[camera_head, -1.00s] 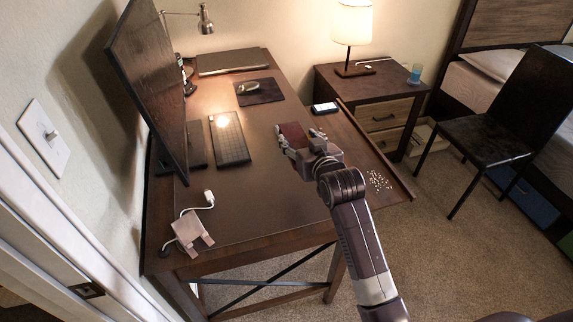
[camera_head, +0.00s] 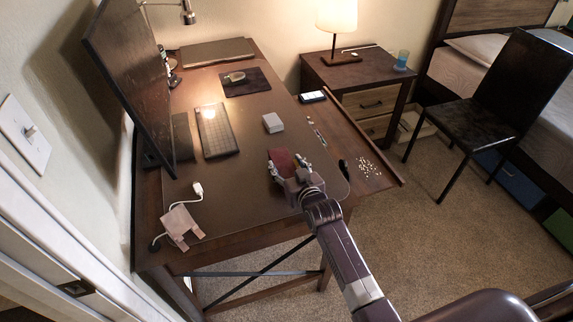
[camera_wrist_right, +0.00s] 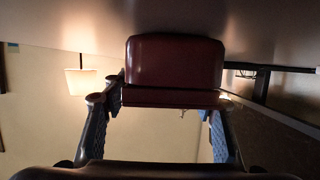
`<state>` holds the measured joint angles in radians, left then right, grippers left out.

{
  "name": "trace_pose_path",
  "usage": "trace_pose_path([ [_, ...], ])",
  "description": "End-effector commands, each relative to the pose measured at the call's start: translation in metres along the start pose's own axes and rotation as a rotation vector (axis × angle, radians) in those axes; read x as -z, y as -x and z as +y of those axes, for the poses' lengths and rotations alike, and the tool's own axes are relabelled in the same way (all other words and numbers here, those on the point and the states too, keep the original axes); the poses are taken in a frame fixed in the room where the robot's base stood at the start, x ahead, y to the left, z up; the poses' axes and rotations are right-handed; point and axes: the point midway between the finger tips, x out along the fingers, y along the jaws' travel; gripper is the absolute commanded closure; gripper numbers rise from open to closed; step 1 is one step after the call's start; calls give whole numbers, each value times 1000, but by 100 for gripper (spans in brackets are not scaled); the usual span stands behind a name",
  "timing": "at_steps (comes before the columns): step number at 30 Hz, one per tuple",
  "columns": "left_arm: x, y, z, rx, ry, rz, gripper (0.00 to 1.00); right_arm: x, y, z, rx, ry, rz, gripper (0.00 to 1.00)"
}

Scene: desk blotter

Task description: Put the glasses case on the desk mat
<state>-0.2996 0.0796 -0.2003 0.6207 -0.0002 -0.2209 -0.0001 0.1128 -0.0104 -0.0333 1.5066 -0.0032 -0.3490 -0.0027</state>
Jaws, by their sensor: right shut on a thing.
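The glasses case (camera_head: 280,159) is a dark red, rounded box. My right gripper (camera_head: 289,164) is shut on it, and the case also shows between the fingers in the right wrist view (camera_wrist_right: 174,62). The desk mat (camera_head: 225,192) is the large, smooth dark brown sheet covering most of the desk top. The case appears over the right part of the mat, towards the near edge. I cannot tell whether it touches the mat. My left gripper is not in view.
A white cable and pinkish item (camera_head: 180,226) lie at the near left. Small beads (camera_head: 369,168) lie at the right. The mat's middle is clear.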

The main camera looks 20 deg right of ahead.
Motion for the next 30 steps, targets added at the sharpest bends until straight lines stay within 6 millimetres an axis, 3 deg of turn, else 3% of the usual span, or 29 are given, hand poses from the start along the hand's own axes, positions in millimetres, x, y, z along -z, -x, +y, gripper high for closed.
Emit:
trace_pose_path([
  [6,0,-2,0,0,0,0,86,-2,-1,0,0,0,1,72],
  [7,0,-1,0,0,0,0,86,-2,-1,0,0,0,1,44],
  [11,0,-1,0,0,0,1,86,-1,-1,0,0,0,0,30],
  [23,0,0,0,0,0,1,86,0,4,0,0,0,-1,29],
  [30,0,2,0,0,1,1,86,0,40,0,0,0,-1,29],
])
